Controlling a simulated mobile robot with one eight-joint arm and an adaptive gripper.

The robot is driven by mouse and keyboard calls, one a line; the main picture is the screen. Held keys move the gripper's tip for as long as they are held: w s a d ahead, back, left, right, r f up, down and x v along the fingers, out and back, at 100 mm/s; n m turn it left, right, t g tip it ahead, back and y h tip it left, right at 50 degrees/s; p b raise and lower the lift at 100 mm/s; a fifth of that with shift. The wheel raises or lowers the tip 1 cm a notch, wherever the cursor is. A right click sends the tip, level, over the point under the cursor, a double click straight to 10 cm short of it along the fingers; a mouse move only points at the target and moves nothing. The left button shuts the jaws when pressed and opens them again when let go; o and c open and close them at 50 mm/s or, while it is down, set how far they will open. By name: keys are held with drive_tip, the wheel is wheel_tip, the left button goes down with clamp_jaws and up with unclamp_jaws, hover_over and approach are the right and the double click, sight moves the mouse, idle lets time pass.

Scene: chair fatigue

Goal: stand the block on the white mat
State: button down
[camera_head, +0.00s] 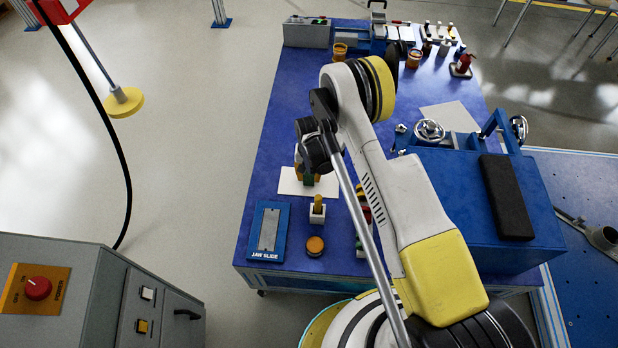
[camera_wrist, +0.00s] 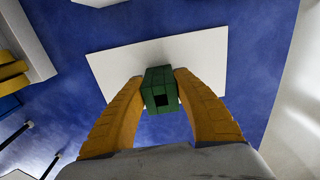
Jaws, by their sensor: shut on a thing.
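A green block (camera_wrist: 157,78) with a dark square hole in its end is held between the two yellow fingers of my gripper (camera_wrist: 160,92) in the wrist view. The white mat (camera_wrist: 205,55) lies behind the block on the blue table. In the head view my gripper (camera_head: 308,178) is over the white mat (camera_head: 288,184), with the green block (camera_head: 308,180) partly showing at its fingers. I cannot tell whether the block touches the mat.
A blue "JAW SLIDE" plate (camera_head: 253,236), a white holder with a yellow piece (camera_head: 318,210) and a round orange-topped piece (camera_head: 315,245) stand nearer the front edge. A blue vise-like fixture (camera_head: 445,190) stands right. The table (camera_head: 268,165) left of the mat is clear.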

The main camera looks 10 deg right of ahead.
drive_tip(key=c, duration=1.1)
unclamp_jaws()
drive_tip(key=shift+o, duration=0.2)
drive_tip(key=s+d+r+t+p, duration=0.2)
drive_tip(key=d+r, duration=0.1)
drive_tip(key=r, duration=1.7)
drive_tip(key=s+d+r+t+p, duration=0.1)
drive_tip(key=s+d+r+p, duration=0.15)
drive_tip(key=r, duration=1.75)
drive_tip(key=s+d+r+t, duration=0.1)
drive_tip(key=s+d+r, duration=0.1)
drive_tip(key=s+r, duration=0.2)
drive_tip(key=s+d+r+n+t, duration=0.1)
drive_tip(key=s+r, duration=0.3)
drive_tip(key=s, duration=0.5)
drive_tip(key=s+d+r+n+t, duration=0.1)
drive_tip(key=s+d+r+t, duration=0.1)
drive_tip(key=s, duration=0.5)
drive_tip(key=shift+s+d+r, duration=0.25)
drive_tip(key=shift+d+r, duration=0.65)
drive_tip(key=shift+r, duration=0.05)
